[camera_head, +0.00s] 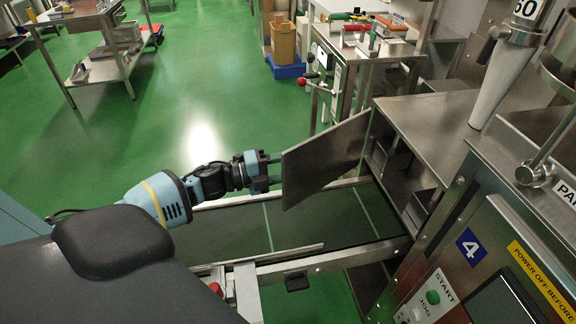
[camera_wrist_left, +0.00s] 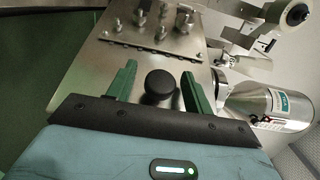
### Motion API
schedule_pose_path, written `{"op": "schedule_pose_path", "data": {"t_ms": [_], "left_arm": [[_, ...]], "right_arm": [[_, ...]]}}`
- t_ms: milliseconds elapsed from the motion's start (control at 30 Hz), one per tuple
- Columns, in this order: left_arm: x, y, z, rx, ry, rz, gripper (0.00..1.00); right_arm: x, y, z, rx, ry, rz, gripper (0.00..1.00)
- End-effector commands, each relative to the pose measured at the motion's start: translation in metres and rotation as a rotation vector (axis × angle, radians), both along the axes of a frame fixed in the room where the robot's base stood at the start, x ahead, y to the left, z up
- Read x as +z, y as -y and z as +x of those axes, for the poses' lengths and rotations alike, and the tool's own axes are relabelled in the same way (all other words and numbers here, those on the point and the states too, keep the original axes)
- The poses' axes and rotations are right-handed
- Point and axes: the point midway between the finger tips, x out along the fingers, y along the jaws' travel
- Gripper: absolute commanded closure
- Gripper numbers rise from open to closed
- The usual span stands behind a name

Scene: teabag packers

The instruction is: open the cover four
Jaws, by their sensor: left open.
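A metal plate with several fittings (camera_wrist_left: 150,28) lies beyond. Contact with the cover cannot be told. My right gripper is not in view.
The green conveyor belt (camera_head: 310,222) runs below the cover to the machine. A control panel with a green start button (camera_head: 433,297) is at the lower right. A steel cart (camera_head: 100,72) stands at the upper left. The green floor (camera_head: 170,100) between is clear.

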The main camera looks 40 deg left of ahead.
Motion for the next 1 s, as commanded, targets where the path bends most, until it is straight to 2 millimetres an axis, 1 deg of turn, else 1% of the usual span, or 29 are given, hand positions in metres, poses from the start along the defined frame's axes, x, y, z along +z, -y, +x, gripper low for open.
{"op": "schedule_pose_path", "data": {"t_ms": [167, 200, 567, 600, 833, 1000], "left_arm": [[-0.0001, -0.0001, 0.0001, 0.000, 0.000, 0.000, 0.49], [0.0000, -0.0001, 0.0001, 0.000, 0.000, 0.000, 0.51], [0.0001, -0.0003, -0.0001, 0.000, 0.001, 0.001, 0.98], [0.0001, -0.0003, -0.0001, 0.000, 0.001, 0.001, 1.00], [-0.0002, -0.0009, -0.0002, -0.004, 0.000, 0.001, 1.00], [-0.0010, -0.0031, -0.0008, -0.031, 0.001, 0.004, 1.00]], "right_arm": [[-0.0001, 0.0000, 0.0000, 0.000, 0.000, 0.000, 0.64], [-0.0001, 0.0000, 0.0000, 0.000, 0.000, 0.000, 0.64], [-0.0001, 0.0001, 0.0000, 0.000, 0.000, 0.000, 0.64], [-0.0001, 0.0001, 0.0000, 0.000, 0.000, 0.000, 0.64], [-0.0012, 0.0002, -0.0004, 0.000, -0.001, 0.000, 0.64], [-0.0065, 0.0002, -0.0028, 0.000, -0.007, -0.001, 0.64]]}}
